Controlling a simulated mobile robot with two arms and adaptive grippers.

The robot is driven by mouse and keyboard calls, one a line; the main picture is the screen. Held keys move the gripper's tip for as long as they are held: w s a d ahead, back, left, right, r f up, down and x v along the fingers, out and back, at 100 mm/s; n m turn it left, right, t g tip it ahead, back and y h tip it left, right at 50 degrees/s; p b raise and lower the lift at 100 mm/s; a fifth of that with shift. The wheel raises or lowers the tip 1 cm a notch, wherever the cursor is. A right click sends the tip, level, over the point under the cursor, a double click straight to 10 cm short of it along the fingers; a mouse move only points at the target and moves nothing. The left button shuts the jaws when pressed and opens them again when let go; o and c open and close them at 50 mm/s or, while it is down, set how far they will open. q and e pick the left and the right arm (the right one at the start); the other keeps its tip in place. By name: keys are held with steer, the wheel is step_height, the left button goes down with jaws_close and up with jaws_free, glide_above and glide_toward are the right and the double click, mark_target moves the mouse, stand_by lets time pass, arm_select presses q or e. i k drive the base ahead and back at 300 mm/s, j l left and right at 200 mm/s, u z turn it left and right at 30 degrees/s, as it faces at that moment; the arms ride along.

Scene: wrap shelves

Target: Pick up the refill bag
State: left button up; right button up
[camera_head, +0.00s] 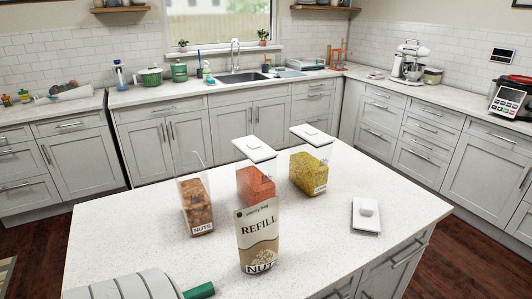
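The refill bag (258,240) stands upright near the front of the white speckled island counter (120,215). It is beige and white, with "REFILL" across the front and "NUTS" at the bottom. A clear container labelled NUTS (196,207), partly filled with brown nuts, stands behind it to the left, with no lid on top. A white lid with a knob (366,215) lies flat on the counter to the right. Nothing is touching the bag's visible front or sides.
Two lidded containers, one with orange contents (256,185) and one with yellow contents (308,172), stand behind the bag. A pale ribbed rounded shape with a green end (200,291) shows at the lower left; I cannot tell what it is.

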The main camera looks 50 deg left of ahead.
mark_target(257, 226)
steer(key=u, duration=1.65)
